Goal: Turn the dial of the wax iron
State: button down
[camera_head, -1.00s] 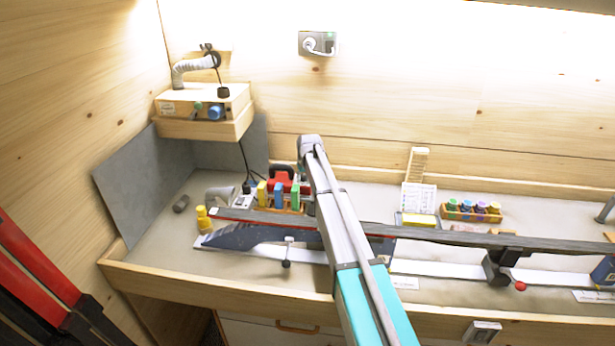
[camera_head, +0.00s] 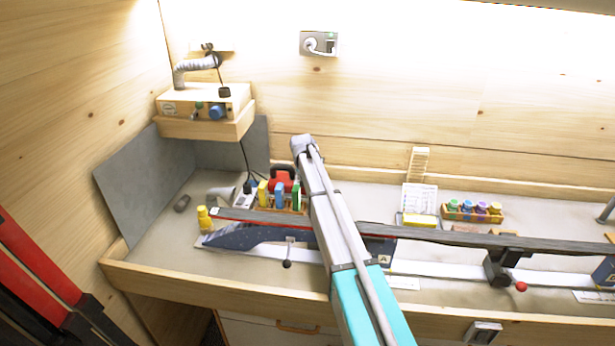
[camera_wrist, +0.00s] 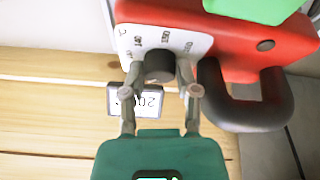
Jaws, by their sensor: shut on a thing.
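The wax iron has a red body (camera_wrist: 235,45) and a dark looped handle (camera_wrist: 258,108) in the wrist view. Its dark round dial (camera_wrist: 158,66) sits on a white faceplate (camera_wrist: 140,42) with printed marks. My gripper (camera_wrist: 160,82) has one finger on each side of the dial and is shut on it. In the head view the red wax iron (camera_head: 282,176) stands on the bench, left of my arm. My gripper is hidden there behind the arm.
A long ski (camera_head: 450,236) lies across the front of the bench. Coloured blocks (camera_head: 263,193) stand close to the iron, and a yellow bottle (camera_head: 204,219) is farther left. A tray of coloured jars (camera_head: 468,213) is at the right. A boxed unit (camera_head: 205,105) is on the wall shelf.

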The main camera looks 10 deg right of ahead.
jog(key=shift+c, duration=1.7)
grip_release()
